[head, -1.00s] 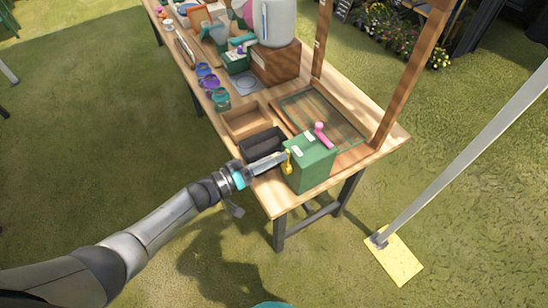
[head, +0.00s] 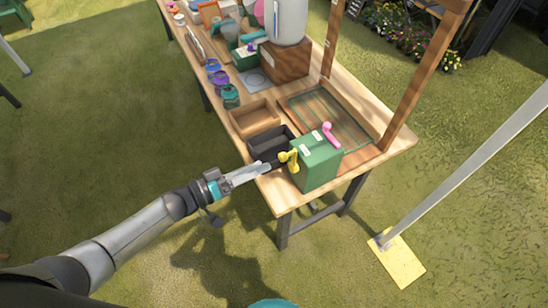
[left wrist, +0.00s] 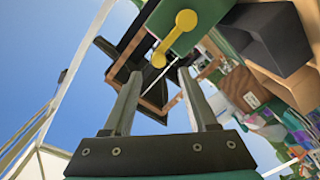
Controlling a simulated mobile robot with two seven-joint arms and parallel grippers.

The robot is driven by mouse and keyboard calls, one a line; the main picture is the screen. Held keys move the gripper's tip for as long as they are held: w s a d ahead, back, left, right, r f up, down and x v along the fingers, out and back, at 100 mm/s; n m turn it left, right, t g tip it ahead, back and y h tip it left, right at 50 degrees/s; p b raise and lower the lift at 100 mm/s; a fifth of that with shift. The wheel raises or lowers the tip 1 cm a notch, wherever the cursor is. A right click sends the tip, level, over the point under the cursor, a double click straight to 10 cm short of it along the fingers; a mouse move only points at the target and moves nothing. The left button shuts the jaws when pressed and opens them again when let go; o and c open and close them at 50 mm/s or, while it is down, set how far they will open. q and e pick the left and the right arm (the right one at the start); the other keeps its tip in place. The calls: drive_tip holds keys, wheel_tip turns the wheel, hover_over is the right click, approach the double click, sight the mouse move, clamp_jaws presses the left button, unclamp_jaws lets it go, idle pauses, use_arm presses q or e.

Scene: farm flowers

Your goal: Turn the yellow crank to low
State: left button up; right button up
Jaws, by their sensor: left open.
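The yellow crank (head: 288,157) is on the left side face of the green box (head: 318,165), which stands at the near corner of the wooden table. In the left wrist view the yellow crank (left wrist: 174,38) shows as a bar with round ends, slanting across the green face. My left gripper (head: 265,168) is open and empty, just left of the crank and apart from it. In the left wrist view its two fingers (left wrist: 160,73) are spread, with the crank beyond their tips. Setting marks for low cannot be read. My right gripper is not in view.
A pink crank (head: 329,133) sits on top of the green box. A black tray (head: 262,146) and a wooden tray (head: 247,115) lie behind. Wooden posts (head: 425,72) rise on the right. Open grass lies left of the table.

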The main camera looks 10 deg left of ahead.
use_arm(q)
drive_tip(key=v, duration=0.8)
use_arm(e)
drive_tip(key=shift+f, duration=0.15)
use_arm(q)
drive_tip(key=s+a+f+g+y+b, duration=0.1)
drive_tip(key=s+a+f+y+b, duration=0.2)
drive_tip(key=f, duration=0.8)
drive_tip(key=s+a+f+n+y+b, duration=0.1)
drive_tip(key=s+f+y+b, duration=0.3)
drive_tip(key=f, duration=0.6)
drive_tip(key=s+a+f+g+y+b, duration=0.1)
drive_tip(key=s+a+f+y+b, duration=0.3)
drive_tip(key=f, duration=0.7)
drive_tip(key=s+d+f+m+g+y+b, duration=0.1)
drive_tip(key=s+d+f+g, duration=0.1)
drive_tip(key=s+f+g, duration=0.2)
drive_tip(key=s+d+f+m+g+y+b, duration=0.1)
drive_tip(key=s+d+f+g+b, duration=0.1)
drive_tip(key=s+f, duration=0.8)
drive_tip(key=s+d+g, duration=0.1)
drive_tip(key=s, duration=0.6)
drive_tip(key=shift+d+f+g+y+b, duration=0.25)
drive_tip(key=shift+f+g+y+b, duration=0.05)
drive_tip(key=shift+f+g+y, duration=0.1)
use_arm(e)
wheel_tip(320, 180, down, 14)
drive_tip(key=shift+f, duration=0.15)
use_arm(q)
drive_tip(key=shift+w, duration=0.15)
